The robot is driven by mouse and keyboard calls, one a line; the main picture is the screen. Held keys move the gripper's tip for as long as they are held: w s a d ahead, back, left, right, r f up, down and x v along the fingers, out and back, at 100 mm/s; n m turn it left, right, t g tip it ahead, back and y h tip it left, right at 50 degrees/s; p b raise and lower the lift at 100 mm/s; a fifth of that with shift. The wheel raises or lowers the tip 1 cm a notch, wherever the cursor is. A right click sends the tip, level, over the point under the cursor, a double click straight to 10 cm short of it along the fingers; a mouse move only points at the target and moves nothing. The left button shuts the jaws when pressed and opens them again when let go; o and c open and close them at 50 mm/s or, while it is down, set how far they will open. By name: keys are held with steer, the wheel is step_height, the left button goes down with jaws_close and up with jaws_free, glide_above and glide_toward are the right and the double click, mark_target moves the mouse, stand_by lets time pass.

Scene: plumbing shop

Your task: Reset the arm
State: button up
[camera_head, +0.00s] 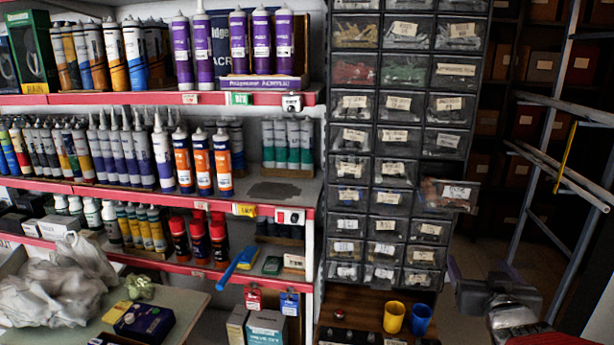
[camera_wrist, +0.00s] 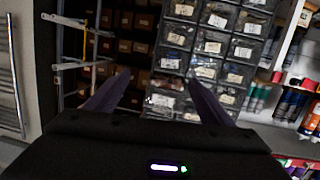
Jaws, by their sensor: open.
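My gripper (camera_head: 482,267) is at the lower right of the head view, in front of the aisle and to the right of the drawer cabinet (camera_head: 484,105). Its two dark purple fingers are apart. In the wrist view my gripper (camera_wrist: 159,77) shows both fingers spread, with nothing between them. The drawer cabinet and shelving lie beyond the fingers there, with clear space between. No other object is named by the task.
One drawer (camera_head: 447,196) sticks out of the cabinet, above and left of my gripper. A metal rack with pipes (camera_head: 560,150) stands at right. Shelves (camera_head: 150,98) hold cartridges at left. A yellow cup (camera_head: 394,317) and a blue cup (camera_head: 421,319) stand low. The aisle floor looks clear.

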steer(key=s+a+f+g+y, duration=0.1)
steer(key=s+a+f+g, duration=0.3)
steer(key=s+f+g, duration=0.5)
steer(key=s+a+r+n+y, duration=0.1)
steer(key=s+a+y, duration=0.1)
steer(key=s+a, duration=0.3)
steer(key=s+a+r+n+y, duration=0.2)
steer(key=s+a, duration=0.3)
steer(key=a, duration=0.9)
steer(key=shift+s+r, duration=0.2)
steer(key=shift+s, duration=0.15)
stand_by(4.8)
